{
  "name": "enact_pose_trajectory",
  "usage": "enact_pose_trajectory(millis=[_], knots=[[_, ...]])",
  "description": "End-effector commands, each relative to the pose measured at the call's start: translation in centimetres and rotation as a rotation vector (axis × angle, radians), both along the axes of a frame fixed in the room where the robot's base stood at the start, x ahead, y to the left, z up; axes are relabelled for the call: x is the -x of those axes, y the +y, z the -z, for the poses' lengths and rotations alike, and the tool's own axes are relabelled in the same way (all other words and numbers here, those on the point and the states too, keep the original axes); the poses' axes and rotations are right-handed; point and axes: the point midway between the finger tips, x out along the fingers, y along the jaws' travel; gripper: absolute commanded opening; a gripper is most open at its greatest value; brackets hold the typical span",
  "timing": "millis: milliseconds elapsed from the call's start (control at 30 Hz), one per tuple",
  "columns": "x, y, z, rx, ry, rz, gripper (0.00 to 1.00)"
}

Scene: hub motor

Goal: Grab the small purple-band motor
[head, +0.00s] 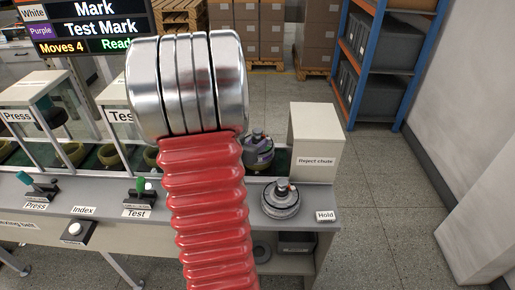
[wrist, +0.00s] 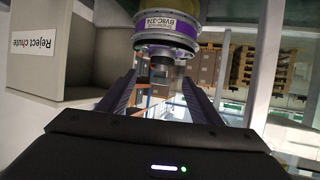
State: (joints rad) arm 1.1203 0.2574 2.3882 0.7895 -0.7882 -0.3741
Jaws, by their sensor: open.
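The purple-band motor (wrist: 165,32) shows large at the top of the wrist view, a round metal body with a purple labelled band and a darker shaft end pointing toward my gripper. My gripper (wrist: 160,82) is open, its two dark fingers apart with nothing held between them. The motor's shaft end appears in line with the gap; I cannot tell how far it is from the fingertips. In the head view a motor with a purplish band (head: 259,152) stands by the reject chute, partly behind my arm. My gripper is hidden there.
A silver motor (head: 281,203) sits on the bench near the Hold label (head: 326,215). The reject chute box (head: 315,140) stands close to the purple-band motor and also shows in the wrist view (wrist: 45,55). Press and test stations (head: 118,118) are at left. Floor is clear right of the bench.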

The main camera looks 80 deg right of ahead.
Motion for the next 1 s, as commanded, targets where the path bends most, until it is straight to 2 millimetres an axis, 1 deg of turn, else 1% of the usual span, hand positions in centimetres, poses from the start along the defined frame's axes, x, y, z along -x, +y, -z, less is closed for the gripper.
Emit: enact_pose_trajectory(millis=[167,500,600,1000], knots=[[0.1,-0.5,0.3,-0.001,0.000,0.001,0.59],[0.4,-3.7,2.0,-0.001,0.000,0.003,0.59],[0.4,-4.4,2.2,-0.001,0.001,0.002,0.59],[0.4,-4.6,2.3,0.000,0.000,0.001,0.59]])
